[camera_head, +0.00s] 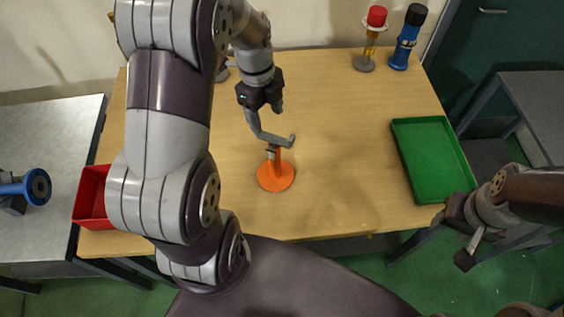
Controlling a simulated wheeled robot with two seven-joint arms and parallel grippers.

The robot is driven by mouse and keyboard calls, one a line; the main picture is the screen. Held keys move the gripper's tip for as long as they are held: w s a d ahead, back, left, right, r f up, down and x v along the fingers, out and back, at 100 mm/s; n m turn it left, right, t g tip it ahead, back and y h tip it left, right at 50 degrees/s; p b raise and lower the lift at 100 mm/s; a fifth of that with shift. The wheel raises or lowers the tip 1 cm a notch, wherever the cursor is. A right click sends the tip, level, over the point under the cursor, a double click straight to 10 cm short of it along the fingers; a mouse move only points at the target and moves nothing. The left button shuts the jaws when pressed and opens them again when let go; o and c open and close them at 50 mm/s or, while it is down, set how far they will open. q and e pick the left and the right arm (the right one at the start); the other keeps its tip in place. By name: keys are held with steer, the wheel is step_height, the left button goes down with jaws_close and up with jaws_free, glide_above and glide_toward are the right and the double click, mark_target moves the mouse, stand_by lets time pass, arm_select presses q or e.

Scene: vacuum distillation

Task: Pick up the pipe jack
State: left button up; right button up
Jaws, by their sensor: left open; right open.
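The pipe jack (276,176) is orange, with a round flat base and a short upright post. It stands upright on the wooden table, left of the middle. My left gripper (281,146) is open, its grey fingers at the top of the post. One finger is to the right of the post top and the other is in front of it or to its left; I cannot tell whether they touch it. My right gripper (464,248) is open and empty, off the table's front right corner, over the floor.
A green tray (398,150) lies at the table's right. A red bin (92,192) is at the left, partly behind my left arm. A red-topped stand (365,63) and a blue device with a black top (403,48) stand at the back right. The table's middle is clear.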

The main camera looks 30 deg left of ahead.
mark_target(273, 137)
arm_select(q)
steer(key=f+p, duration=0.1)
steer(key=f, duration=0.2)
steer(key=d+f+p, duration=0.1)
steer(key=f, duration=0.3)
steer(key=d+f+p, duration=0.1)
steer(key=f, duration=0.3)
steer(key=shift+w+f, duration=0.15)
steer(key=shift+f, duration=0.05)
steer(key=shift+w+a+f, duration=0.1)
steer(key=shift+f, duration=0.15)
steer(key=c, duration=1.2)
jaws_close()
steer(key=shift+r, duration=0.15)
